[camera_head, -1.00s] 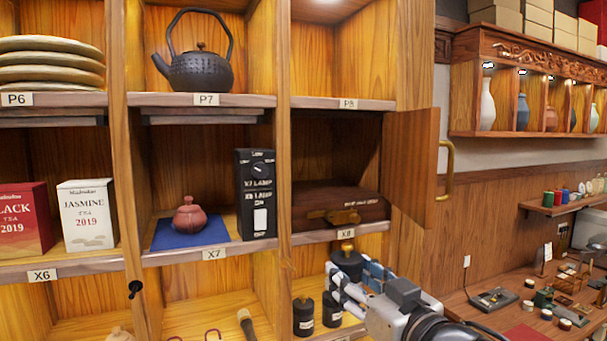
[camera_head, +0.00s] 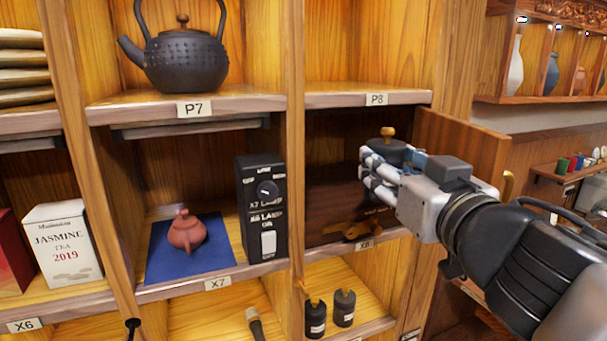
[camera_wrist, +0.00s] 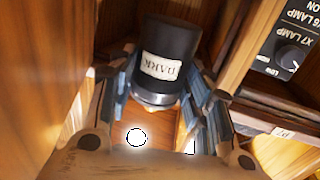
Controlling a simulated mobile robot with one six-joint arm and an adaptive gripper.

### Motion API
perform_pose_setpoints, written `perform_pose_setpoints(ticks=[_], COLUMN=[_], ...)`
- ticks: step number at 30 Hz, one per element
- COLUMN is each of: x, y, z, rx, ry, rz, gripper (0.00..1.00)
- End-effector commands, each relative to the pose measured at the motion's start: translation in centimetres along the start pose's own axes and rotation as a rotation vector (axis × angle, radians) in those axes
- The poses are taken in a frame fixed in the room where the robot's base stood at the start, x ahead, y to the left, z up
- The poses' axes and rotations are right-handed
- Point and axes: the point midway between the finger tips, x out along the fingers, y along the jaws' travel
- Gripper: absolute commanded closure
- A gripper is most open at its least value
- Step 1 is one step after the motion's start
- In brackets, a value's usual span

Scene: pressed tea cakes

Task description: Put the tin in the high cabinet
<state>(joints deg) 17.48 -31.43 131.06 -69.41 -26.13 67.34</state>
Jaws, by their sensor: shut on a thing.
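My gripper (camera_head: 376,172) is shut on a dark tin (camera_head: 392,154) with a gold knob on its lid. The tin is upright at the mouth of the open cabinet (camera_head: 366,244) labelled X8; how far inside it is I cannot tell. In the wrist view the tin (camera_wrist: 168,50) sits between my blue-padded fingers (camera_wrist: 160,88), its label reading DARK upside down. The cabinet's wooden door (camera_head: 465,145) stands open to the right. A dark wooden box (camera_head: 335,205) lies on the cabinet floor, with a brown wooden piece (camera_head: 350,230) at its front.
A black lamp switch box (camera_head: 262,210) stands left of the cabinet, beside a red teapot (camera_head: 187,231) on a blue cloth (camera_head: 160,262). Two dark tins (camera_head: 330,315) stand on the shelf below. A black kettle (camera_head: 185,60) is above left. Shelf P8 (camera_head: 360,99) above looks empty.

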Motion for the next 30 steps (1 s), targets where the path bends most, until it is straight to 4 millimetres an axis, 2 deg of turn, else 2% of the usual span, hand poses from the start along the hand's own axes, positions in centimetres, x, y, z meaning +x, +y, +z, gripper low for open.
perform_pose_setpoints(ticks=[1,9,18,19,22,28,30], x=[1.7,9.0,15.5,16.0,15.7,15.6,15.6], y=[-0.2,-0.1,0.0,0.0,0.1,0.1,0.1], z=[0.3,0.5,0.3,0.3,2.2,3.7,4.7], rx=[0.006,0.002,0.001,0.001,0.002,0.001,0.001], ry=[-0.007,-0.005,-0.004,-0.003,-0.004,-0.003,-0.004], rz=[-0.006,-0.003,-0.001,-0.001,0.001,0.000,0.001], gripper=[0.80,0.80,0.80,0.80,0.80,0.80,0.80])
